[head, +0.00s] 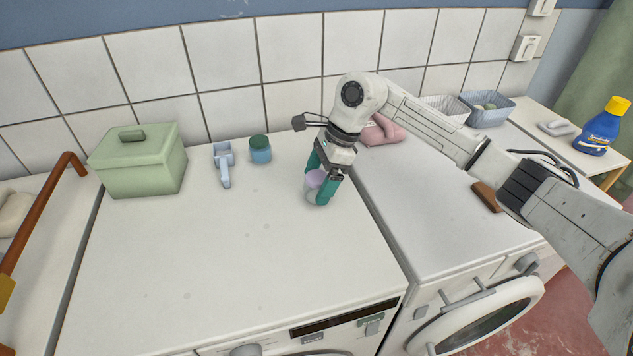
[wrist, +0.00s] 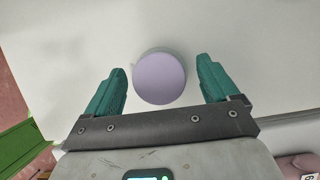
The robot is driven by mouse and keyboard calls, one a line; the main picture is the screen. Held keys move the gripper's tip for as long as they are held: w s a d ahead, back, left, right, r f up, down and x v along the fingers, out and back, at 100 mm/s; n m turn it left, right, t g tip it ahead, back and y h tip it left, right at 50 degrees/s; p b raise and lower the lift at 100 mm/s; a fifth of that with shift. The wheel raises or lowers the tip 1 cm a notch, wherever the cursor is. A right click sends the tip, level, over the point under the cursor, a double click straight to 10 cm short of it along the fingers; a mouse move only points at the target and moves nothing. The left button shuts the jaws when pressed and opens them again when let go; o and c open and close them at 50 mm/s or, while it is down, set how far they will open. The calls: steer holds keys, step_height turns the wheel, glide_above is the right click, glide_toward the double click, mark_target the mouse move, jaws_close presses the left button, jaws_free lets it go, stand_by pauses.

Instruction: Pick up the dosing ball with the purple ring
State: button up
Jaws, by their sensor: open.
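The dosing ball with the purple ring (head: 314,181) stands on the white washing machine top, near its right edge. It shows a lilac top and a pale body, partly hidden by my fingers. My gripper (head: 318,176) points down over it with teal fingers open, one on each side. In the wrist view the ball's round lilac top (wrist: 159,79) lies between the two fingers of my gripper (wrist: 162,75), with a visible gap on each side. Another dosing ball, blue with a dark green top (head: 260,149), stands further back to the left.
A light blue scoop-like item (head: 223,162) and a green lidded box (head: 138,165) stand at the back left. A pink cloth (head: 383,133) and a brown block (head: 486,196) lie on the right-hand machine. The front of the left top is clear.

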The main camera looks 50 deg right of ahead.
steer(key=shift+x, duration=0.75)
steer(key=shift+d, duration=0.1)
steer(key=shift+c, duration=0.2)
steer(key=c, duration=1.1)
steer(key=shift+r, duration=0.1)
